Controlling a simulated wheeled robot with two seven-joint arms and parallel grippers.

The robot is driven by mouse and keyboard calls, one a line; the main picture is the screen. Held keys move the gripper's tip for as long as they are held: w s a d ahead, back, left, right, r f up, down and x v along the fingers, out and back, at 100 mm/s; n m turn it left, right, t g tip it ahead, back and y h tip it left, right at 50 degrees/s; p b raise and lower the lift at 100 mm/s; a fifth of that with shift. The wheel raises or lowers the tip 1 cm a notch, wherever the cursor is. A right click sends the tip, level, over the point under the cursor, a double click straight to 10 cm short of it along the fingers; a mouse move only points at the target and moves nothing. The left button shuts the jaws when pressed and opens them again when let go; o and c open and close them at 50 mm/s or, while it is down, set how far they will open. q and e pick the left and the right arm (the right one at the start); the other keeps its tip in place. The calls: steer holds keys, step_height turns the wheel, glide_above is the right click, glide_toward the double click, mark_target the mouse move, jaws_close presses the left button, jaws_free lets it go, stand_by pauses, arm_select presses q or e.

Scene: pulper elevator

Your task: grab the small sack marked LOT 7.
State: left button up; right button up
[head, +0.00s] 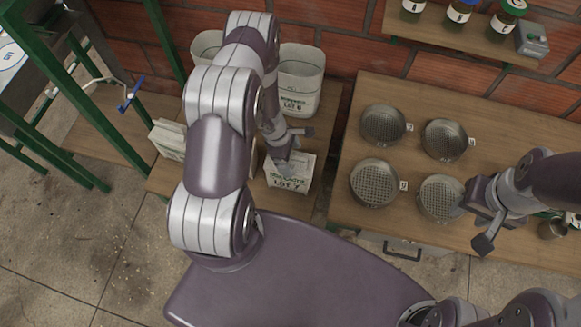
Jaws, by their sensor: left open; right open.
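The small white sack marked LOT 7 (291,178) stands on the lower wooden bench in the head view, its printed label facing me. My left gripper (289,150) is open at the top of this sack, one fingertip to the right and one lower over its top edge. I cannot tell whether the fingers touch the sack or straddle it. My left arm hides what lies just left of the sack. My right gripper (474,222) is open over the front of the other table, beside a round sieve, with nothing visible in it.
A larger white sack marked LOT 6 (300,82) stands behind. Another pale sack (206,46) is partly hidden by my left arm; a pale stack (168,139) lies left. Several round sieves, such as this one (375,183), cover the right table (345,212). Bottles (459,12) stand on a wall shelf.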

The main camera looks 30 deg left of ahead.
arm_select(q)
steer(key=shift+d+f, duration=0.2)
steer(key=shift+f, duration=0.35)
steer(key=shift+s+f, duration=0.1)
steer(key=shift+f, duration=0.15)
steer(key=shift+s, duration=0.1)
steer(key=shift+f, duration=0.15)
steer(key=c, duration=1.8)
